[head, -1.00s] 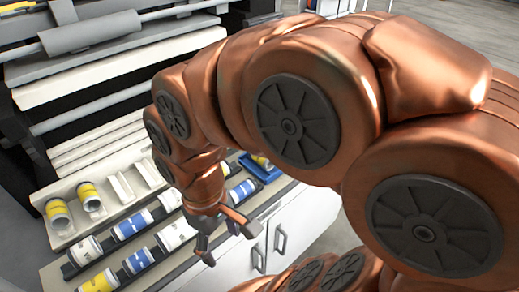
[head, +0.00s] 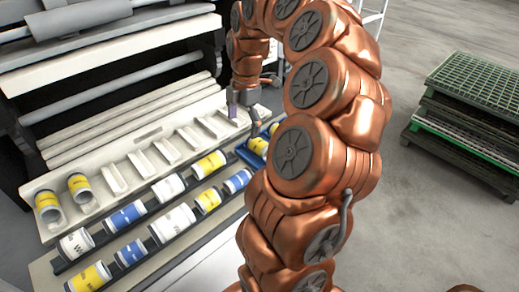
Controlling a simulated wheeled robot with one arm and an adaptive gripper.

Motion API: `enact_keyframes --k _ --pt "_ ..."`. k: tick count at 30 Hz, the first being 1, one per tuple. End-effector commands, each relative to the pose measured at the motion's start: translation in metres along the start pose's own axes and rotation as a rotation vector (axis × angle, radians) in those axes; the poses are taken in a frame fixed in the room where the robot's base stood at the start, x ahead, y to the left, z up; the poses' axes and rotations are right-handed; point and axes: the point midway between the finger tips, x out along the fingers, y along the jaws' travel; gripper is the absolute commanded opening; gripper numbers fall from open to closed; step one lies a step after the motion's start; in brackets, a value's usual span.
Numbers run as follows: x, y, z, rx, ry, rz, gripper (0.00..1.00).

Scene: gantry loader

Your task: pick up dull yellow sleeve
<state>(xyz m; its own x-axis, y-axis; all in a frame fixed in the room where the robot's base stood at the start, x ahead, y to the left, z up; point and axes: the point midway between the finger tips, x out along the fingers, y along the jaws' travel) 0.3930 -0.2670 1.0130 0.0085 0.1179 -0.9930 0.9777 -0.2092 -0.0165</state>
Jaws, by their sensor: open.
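Several sleeves with yellow bands are in the head view; I cannot tell which one is the dull yellow sleeve. Two yellow sleeves (head: 47,202) sit at the left end of the pale slotted tray (head: 150,140). Other yellow sleeves lie in the dark racks, one near the back (head: 208,164), one in the front row (head: 208,199) and one at the near left (head: 90,278). Another yellow sleeve (head: 258,147) lies in a blue bin. My gripper (head: 246,114) is open and points down beyond the slotted tray's far end, near the blue bin; its fingertips are small and partly unclear.
Blue sleeves (head: 126,216) and white sleeves (head: 172,222) share the dark racks. The machine with rollers (head: 110,60) stands behind the tray. Stacked green-topped pallets (head: 470,95) stand on the floor at right. Several tray slots are empty.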

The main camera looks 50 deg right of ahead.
Motion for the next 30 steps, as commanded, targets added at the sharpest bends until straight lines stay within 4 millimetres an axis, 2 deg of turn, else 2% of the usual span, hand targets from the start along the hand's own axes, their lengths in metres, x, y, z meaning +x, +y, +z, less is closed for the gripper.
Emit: enact_keyframes --k 1,3,6,9,25,30 --pt "0.005 0.002 0.018 -0.016 0.004 0.003 1.00" --pt "0.008 0.003 0.037 -0.049 0.003 0.005 1.00" --pt "0.012 0.002 0.054 -0.081 0.004 0.003 1.00" --pt "0.015 0.001 0.063 -0.096 0.004 0.002 1.00" --pt "0.045 0.001 0.065 -0.102 0.004 0.003 1.00" --pt "0.062 0.001 0.067 -0.101 0.005 0.000 1.00"
